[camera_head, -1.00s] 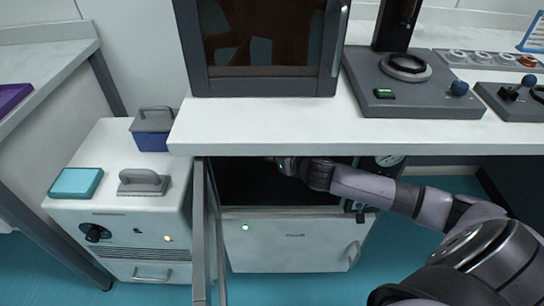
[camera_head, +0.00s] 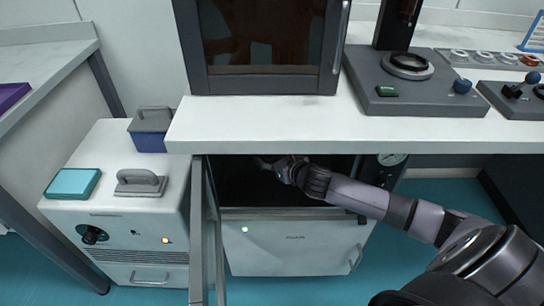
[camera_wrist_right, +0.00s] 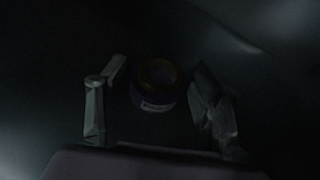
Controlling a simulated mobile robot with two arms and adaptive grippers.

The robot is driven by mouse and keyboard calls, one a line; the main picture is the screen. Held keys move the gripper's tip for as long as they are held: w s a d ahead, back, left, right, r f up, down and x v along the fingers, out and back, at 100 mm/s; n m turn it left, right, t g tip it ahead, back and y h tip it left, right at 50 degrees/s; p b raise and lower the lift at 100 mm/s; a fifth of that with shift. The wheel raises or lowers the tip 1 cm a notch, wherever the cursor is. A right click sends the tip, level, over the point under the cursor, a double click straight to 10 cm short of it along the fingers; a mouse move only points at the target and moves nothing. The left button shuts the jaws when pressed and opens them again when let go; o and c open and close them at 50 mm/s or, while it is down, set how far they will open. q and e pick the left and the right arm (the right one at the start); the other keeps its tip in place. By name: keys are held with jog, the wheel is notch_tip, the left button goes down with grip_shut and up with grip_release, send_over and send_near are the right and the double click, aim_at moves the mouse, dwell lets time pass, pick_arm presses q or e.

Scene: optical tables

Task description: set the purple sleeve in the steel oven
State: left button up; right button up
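The steel oven (camera_head: 290,240) stands under the counter, its door (camera_head: 199,230) swung open at the left and its chamber dark. My right gripper (camera_head: 268,163) is inside the oven's opening, below the counter edge. In the dim right wrist view the purple sleeve (camera_wrist_right: 154,97), a short dark ring with a brownish rim and a pale label, lies between the two fingers of my right gripper (camera_wrist_right: 158,88). The fingers are spread, with a gap showing on each side of the sleeve. The sleeve is hidden in the head view. My left gripper is not in view.
The counter (camera_head: 320,128) overhangs the oven, carrying a dark-windowed cabinet (camera_head: 265,45) and a grey instrument base (camera_head: 420,90). Left of the open door stands a white unit (camera_head: 115,215) with a teal box (camera_head: 73,183), a grey handled block (camera_head: 140,183) and a blue handled box (camera_head: 150,140).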

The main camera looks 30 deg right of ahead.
jog(key=shift+o, duration=0.6)
jog(key=shift+r, duration=0.1)
jog(key=shift+s+r, duration=0.1)
jog(key=shift+s, duration=0.2)
jog(key=p+v, duration=0.2)
jog(key=v, duration=0.7)
jog(key=shift+s+r, duration=0.2)
jog(key=shift+s, duration=0.2)
pick_arm(q)
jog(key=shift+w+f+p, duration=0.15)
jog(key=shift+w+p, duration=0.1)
jog(key=shift+p, duration=0.1)
pick_arm(e)
jog(key=shift+s+r, duration=0.3)
jog(key=shift+s, duration=0.4)
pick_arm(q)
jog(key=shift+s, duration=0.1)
